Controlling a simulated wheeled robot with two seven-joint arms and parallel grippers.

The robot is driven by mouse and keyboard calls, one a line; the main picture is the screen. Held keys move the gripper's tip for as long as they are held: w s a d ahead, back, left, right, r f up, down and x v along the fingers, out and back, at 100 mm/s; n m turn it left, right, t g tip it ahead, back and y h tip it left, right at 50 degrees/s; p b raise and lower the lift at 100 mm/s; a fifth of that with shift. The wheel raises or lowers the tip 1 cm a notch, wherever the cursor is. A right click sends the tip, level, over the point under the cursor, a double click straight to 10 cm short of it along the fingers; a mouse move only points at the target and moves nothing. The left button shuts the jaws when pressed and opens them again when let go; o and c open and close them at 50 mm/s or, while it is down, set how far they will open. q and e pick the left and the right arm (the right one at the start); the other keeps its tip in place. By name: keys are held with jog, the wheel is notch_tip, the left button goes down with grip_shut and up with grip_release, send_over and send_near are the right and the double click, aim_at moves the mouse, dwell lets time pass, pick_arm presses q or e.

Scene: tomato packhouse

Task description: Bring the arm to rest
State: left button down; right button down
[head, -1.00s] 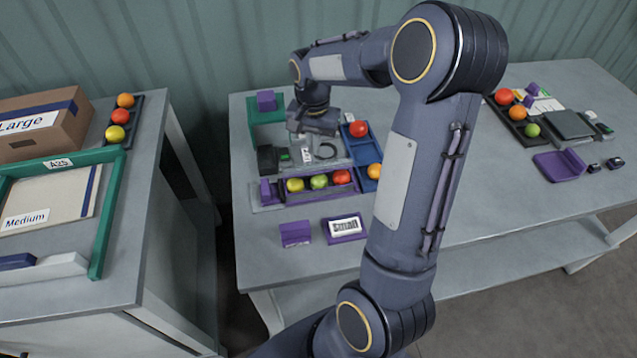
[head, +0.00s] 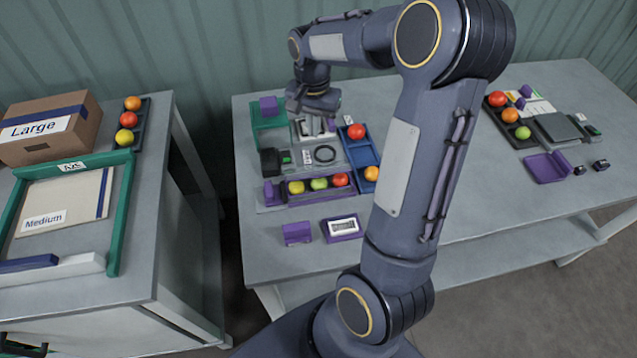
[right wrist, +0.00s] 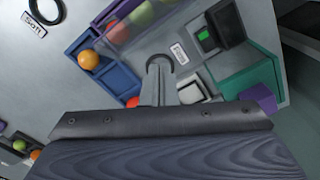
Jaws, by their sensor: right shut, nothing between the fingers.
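My right arm reaches over the middle table (head: 400,283) in the head view. My right gripper (head: 311,127) hangs above the back of the tray area, partly hidden by its own wrist. In the right wrist view its fingers (right wrist: 158,82) are together with nothing between them. Below them lie a blue tray (right wrist: 113,80) with an orange fruit (right wrist: 88,60), a green bracket (right wrist: 252,82) and a purple block (right wrist: 262,98).
A purple tray (head: 324,199) holds several fruits, with a small display (head: 343,227) in front. At the right are a dark fruit tray (head: 509,133) and a purple scoop-like tray (head: 546,168). The left table carries a Large box (head: 75,135) and a green frame (head: 122,215).

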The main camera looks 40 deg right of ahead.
dwell(0.3)
jog(key=s+a+r+n+t+y, duration=0.2)
jog(key=s+a+n, duration=0.3)
jog(key=s+a, duration=0.3)
jog(key=s+a+r+n+t+y, duration=0.1)
jog(key=s+a+r+n+t, duration=0.2)
jog(key=s+a, duration=0.6)
jog(key=shift+s+r+n+t+y, duration=0.3)
jog(key=shift+s+r+n+y, duration=0.15)
jog(key=shift+s+n, duration=0.7)
jog(key=shift+r, duration=0.1)
